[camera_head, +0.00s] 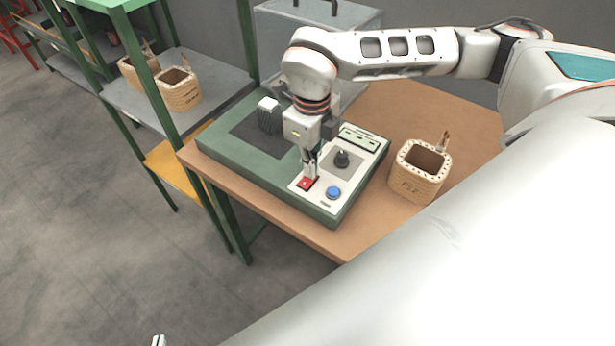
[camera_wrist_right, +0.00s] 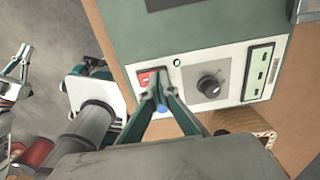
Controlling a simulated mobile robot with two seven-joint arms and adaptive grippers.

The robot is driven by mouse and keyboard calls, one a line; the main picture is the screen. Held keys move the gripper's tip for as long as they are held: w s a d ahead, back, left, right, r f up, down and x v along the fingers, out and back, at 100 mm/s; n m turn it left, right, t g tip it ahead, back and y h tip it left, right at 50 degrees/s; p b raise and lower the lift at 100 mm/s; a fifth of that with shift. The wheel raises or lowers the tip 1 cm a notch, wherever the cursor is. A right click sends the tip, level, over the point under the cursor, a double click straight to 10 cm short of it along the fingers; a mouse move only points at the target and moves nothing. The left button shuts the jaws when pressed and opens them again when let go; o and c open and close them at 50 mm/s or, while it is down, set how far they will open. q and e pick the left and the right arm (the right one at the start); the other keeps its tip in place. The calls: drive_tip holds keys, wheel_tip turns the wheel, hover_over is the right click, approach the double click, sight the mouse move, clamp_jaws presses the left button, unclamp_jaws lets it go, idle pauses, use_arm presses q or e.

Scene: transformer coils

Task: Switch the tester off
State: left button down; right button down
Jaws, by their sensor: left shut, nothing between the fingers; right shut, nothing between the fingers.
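The tester (camera_head: 222,150) is a green box on the wooden table, with a pale control panel (camera_head: 370,143). The panel has a red switch (camera_head: 305,184), a blue button (camera_head: 333,193) and a black knob (camera_head: 342,158). The red switch (camera_wrist_right: 145,78) also shows in the right wrist view, partly covered by a fingertip, beside a small green lamp (camera_wrist_right: 177,62). My right gripper (camera_head: 310,176) is shut and empty, pointing down at the red switch; I cannot tell whether it touches. My left gripper (camera_head: 158,341) is shut, barely showing at the bottom edge, far from the tester.
A tan coil (camera_head: 416,182) stands on the table (camera_head: 380,115) right of the tester. Two more coils (camera_head: 180,90) (camera_head: 138,72) sit on the green-framed shelf at left. A clear box (camera_head: 350,20) stands behind the tester. The floor at lower left is clear.

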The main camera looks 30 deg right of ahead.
drive_tip(key=shift+f, duration=0.25)
drive_tip(key=shift+r, duration=0.1)
drive_tip(key=shift+r+p, duration=1.25)
drive_tip(key=shift+r, duration=0.65)
drive_tip(key=shift+r+p, duration=1.05)
drive_tip(key=shift+r, duration=0.55)
